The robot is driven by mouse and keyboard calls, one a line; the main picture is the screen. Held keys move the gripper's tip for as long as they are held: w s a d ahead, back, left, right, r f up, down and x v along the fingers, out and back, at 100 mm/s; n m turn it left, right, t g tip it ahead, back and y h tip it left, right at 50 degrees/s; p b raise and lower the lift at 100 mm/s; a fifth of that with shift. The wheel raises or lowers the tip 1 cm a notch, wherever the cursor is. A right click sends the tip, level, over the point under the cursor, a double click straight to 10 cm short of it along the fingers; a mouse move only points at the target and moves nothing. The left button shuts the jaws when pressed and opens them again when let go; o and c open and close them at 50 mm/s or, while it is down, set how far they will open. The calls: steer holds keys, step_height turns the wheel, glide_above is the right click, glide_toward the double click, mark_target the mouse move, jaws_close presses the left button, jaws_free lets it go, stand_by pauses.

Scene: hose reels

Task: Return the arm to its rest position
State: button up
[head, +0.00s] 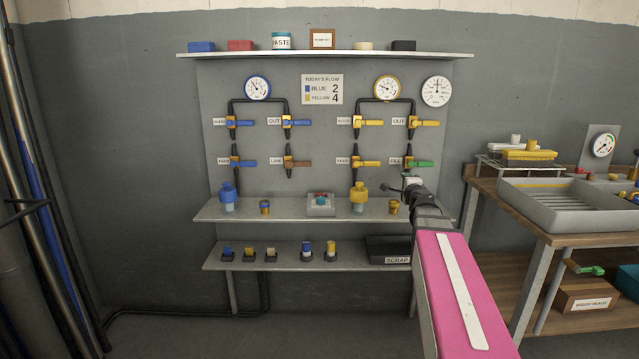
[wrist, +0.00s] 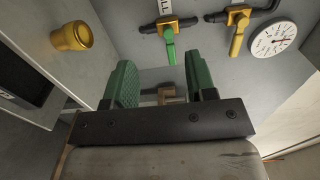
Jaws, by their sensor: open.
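My arm reaches forward in the head view, with a pink link (head: 462,295) at the lower right. My gripper (head: 404,189) is at its far end, small and partly hidden by the wrist, in front of the panel below the green-handled valve (head: 421,164). In the wrist view my gripper (wrist: 160,72) shows two green fingers spread apart, with nothing held between them. The green handle (wrist: 171,45) is beyond the fingertips and looks apart from them. A brass fitting (wrist: 72,36) stands on the shelf to the left in that view.
The upper panel shelf (head: 280,209) holds fittings and a button box (head: 320,204). Below it are several small connectors and a scrap bin (head: 388,249). A wooden bench (head: 540,225) with a grey tray stands at right. The floor at left front looks clear.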

steer(key=s+a+f+n+g+y, duration=0.3)
steer(key=s+a+f+n+g, duration=0.25)
steer(key=f, duration=0.45)
steer(key=s+a+f+n+g+y, duration=0.2)
steer(key=s+a+f+n+g, duration=0.15)
steer(key=a+f+n, duration=0.5)
steer(key=s+d+f+n+g+h, duration=0.1)
steer(key=s+f+n+g+h, duration=0.3)
steer(key=s+f+g, duration=0.5)
steer(key=s+f+h, duration=0.1)
steer(key=s+f, duration=0.6)
steer(key=s, duration=0.2)
steer(key=shift+s+d, duration=0.15)
